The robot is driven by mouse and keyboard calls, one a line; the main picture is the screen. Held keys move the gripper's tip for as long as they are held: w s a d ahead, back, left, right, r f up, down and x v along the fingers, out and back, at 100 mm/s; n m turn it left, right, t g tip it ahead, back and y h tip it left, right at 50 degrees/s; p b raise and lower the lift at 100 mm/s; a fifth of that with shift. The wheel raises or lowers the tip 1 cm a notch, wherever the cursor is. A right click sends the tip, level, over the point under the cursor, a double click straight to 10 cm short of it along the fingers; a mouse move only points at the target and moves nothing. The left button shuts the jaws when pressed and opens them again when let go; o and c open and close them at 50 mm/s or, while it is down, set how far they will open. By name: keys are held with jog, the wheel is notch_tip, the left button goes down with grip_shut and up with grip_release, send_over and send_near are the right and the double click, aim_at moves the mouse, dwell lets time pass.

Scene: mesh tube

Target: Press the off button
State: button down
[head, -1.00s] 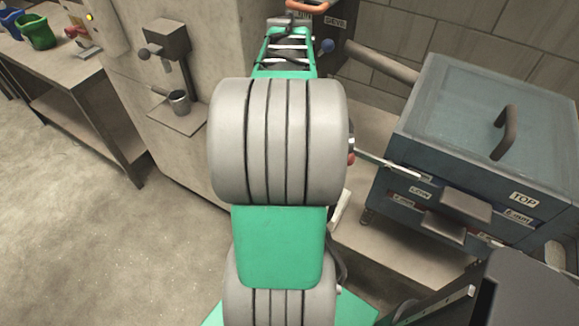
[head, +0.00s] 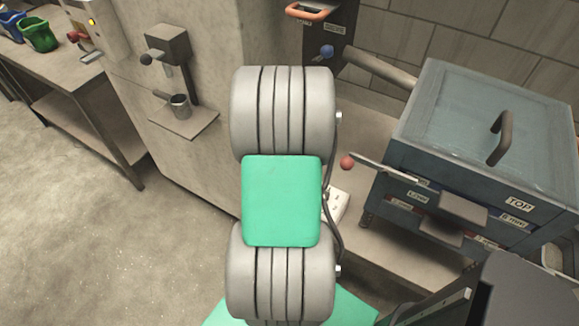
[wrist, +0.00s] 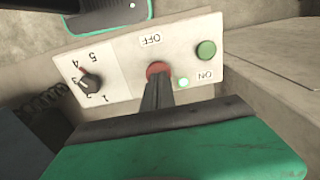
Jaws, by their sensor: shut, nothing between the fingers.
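The white control panel (wrist: 120,75) shows in the wrist view, with its lettering upside down. Its red button (wrist: 158,68) sits beside the OFF label. A green button (wrist: 206,49) sits to the right, near the ON label, and a small green lamp (wrist: 183,82) glows. My gripper (wrist: 156,84) is shut and empty, its tips at the lower edge of the red button and partly covering it. I cannot tell whether they touch or press it. In the head view part of a white box (head: 336,204) shows beside my arm; my gripper is hidden there.
A dial (wrist: 90,82) numbered up to 5 is on the panel's left. In the head view, a blue-grey sieve box (head: 470,130) stands right of my arm, with a red-knobbed lever (head: 347,162) near it. A machine with a small cup (head: 180,106) stands left.

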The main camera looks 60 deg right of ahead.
notch_tip(320, 180, down, 2)
jog(key=shift+s+a+f+b, duration=0.1)
jog(key=shift+f+b, duration=0.05)
jog(key=shift+b, duration=0.65)
jog(key=shift+s+a, duration=0.1)
jog(key=shift+a, duration=0.05)
jog(key=shift+f, duration=0.2)
jog(key=r+p, duration=0.1)
jog(key=r, duration=0.1)
jog(key=r+p, duration=0.4)
jog(key=shift+w+d+r, duration=0.2)
jog(key=shift+d+r, duration=0.05)
jog(key=shift+r, duration=0.05)
notch_tip(320, 180, up, 9)
jog(key=b, duration=0.2)
jog(key=shift+d, duration=0.15)
